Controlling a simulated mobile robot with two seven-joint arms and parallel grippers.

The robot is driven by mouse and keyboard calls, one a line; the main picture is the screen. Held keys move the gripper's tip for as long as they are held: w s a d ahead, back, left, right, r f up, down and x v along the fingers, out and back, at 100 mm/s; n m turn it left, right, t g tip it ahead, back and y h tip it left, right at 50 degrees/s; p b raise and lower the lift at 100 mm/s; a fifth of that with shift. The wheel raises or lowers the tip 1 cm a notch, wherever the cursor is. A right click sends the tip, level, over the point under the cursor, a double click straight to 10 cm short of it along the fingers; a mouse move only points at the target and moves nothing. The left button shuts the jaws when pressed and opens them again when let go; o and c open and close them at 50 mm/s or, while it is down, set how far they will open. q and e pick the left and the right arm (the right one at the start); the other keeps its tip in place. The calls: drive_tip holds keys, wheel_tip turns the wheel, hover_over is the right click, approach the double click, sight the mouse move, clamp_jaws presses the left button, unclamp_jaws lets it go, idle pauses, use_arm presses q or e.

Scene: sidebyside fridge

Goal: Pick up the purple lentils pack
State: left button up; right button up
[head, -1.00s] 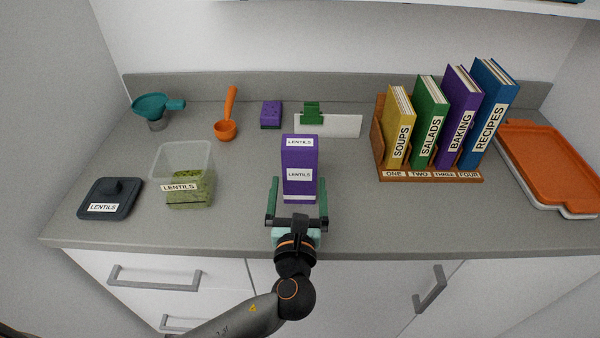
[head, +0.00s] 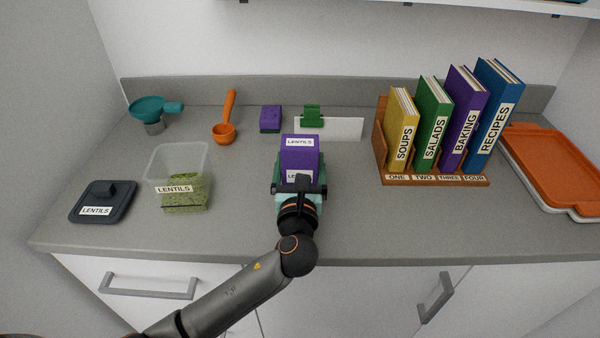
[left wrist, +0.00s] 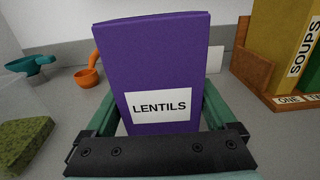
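The purple lentils pack (head: 300,158) stands upright on the grey counter with white LENTILS labels. It fills the middle of the left wrist view (left wrist: 155,65). My left gripper (head: 299,182) is open, with one green finger on each side of the pack, and its palm hides the pack's lower part in the head view. In the left wrist view the gripper (left wrist: 160,120) straddles the pack, and I see no clear grip on it. My right gripper is not in view.
Left of the pack are a clear tub of green lentils (head: 182,165), a dark lid (head: 103,198), an orange scoop (head: 224,130) and a teal funnel (head: 150,108). A book rack (head: 430,181) and orange tray (head: 555,160) are right.

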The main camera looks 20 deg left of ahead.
use_arm(q)
drive_tip(key=c, duration=1.1)
drive_tip(key=shift+o, duration=0.2)
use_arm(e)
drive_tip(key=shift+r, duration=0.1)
